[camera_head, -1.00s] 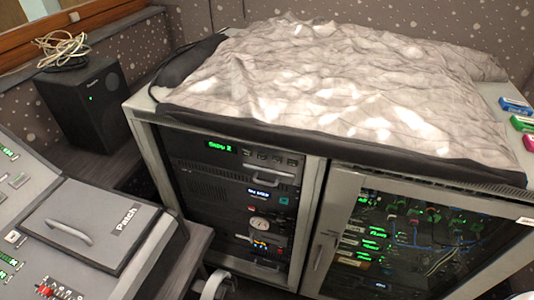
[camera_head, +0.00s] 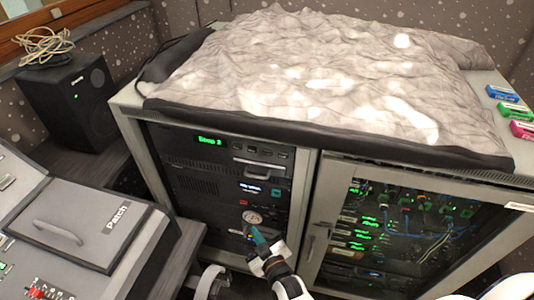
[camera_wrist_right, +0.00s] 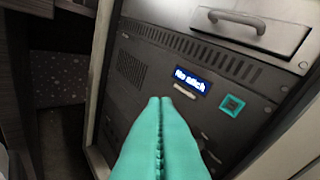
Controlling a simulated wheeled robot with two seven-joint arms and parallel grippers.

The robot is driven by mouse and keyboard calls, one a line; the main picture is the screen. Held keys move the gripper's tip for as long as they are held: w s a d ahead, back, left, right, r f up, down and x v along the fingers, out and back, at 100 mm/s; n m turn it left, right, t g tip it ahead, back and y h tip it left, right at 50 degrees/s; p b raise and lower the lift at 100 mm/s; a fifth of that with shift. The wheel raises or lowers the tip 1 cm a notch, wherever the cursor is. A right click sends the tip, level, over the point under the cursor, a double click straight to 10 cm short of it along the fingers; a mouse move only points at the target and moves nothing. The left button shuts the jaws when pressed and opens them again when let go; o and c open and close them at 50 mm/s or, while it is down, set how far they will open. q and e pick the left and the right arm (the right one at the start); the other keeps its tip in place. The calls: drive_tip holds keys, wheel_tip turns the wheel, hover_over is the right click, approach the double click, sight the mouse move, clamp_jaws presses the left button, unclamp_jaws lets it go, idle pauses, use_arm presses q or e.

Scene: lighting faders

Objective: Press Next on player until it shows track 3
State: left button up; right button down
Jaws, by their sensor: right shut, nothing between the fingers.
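The rack (camera_head: 305,200) under the cloth holds several units. Its top unit (camera_head: 225,150) has a green display (camera_head: 208,140), which seems to read "Stop 2", and a row of small buttons (camera_head: 262,151). Below it, another unit (camera_wrist_right: 150,75) has a blue display (camera_wrist_right: 190,79), reading something like "No disch", and a teal square button (camera_wrist_right: 232,105). Which unit is the player is not clearly labelled. My right gripper (camera_head: 257,236), with teal fingers, is shut and empty in front of the lower rack. In the right wrist view its fingertips (camera_wrist_right: 160,99) appear just below the blue display. My left gripper is not seen.
A metal handle (camera_wrist_right: 255,20) sticks out above the blue-display unit. A glass-doored rack (camera_head: 410,235) stands to the right. The grey console with a Patch lid (camera_head: 80,222) and a black speaker (camera_head: 75,100) are at left. A crumpled cloth (camera_head: 320,75) covers the rack top.

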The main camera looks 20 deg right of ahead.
drive_tip(key=w+r+t, duration=0.1)
drive_tip(key=r+t, duration=0.1)
drive_tip(key=r, duration=0.6)
drive_tip(key=w+d+r+t+h, duration=0.1)
drive_tip(key=w+r+t, duration=0.1)
drive_tip(key=r, duration=0.6)
drive_tip(key=shift+w+d+r+t+h, duration=0.25)
drive_tip(key=shift+d+r+t+h, duration=0.1)
drive_tip(key=shift+t, duration=0.15)
drive_tip(key=b, duration=0.4)
approach(261, 147)
drive_tip(key=w+a, duration=0.1)
drive_tip(key=w, duration=0.2)
drive_tip(key=shift+w+d+r, duration=0.25)
drive_tip(key=shift+w+r, duration=0.1)
drive_tip(key=shift+w, duration=0.15)
drive_tip(key=shift+w+d, duration=0.1)
drive_tip(key=shift+w+d, duration=0.1)
drive_tip(key=shift+r, duration=0.2)
